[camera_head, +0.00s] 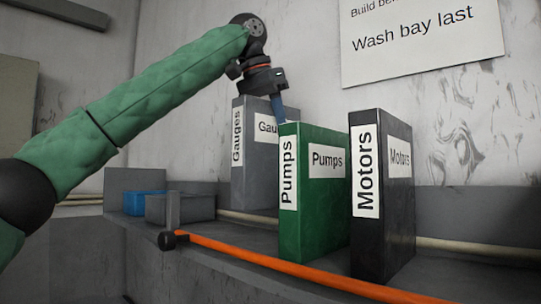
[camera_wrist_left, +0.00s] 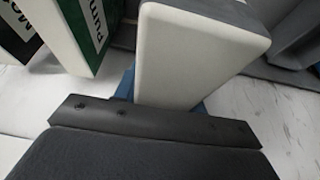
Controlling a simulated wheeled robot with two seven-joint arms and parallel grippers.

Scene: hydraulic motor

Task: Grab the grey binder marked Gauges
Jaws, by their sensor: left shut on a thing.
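The grey binder marked Gauges (camera_head: 257,170) stands upright at the back left of the binders, partly hidden behind the green one. My left arm comes in from the left, and my left gripper (camera_head: 279,105) is at the top of the grey binder, with a blue finger showing at its right side. In the left wrist view the gripper (camera_wrist_left: 162,90) is shut on the grey binder (camera_wrist_left: 195,50), whose pale page edges and dark cover show between the blue fingers. Whether its base touches the shelf is hard to tell. My right gripper is not in view.
A green Pumps binder (camera_head: 318,210) stands close in front and right of the grey one. A black Motors binder (camera_head: 392,225) is farther right. An orange bar (camera_head: 290,267) runs along the shelf front. Blue (camera_head: 139,203) and grey (camera_head: 180,208) bins sit left.

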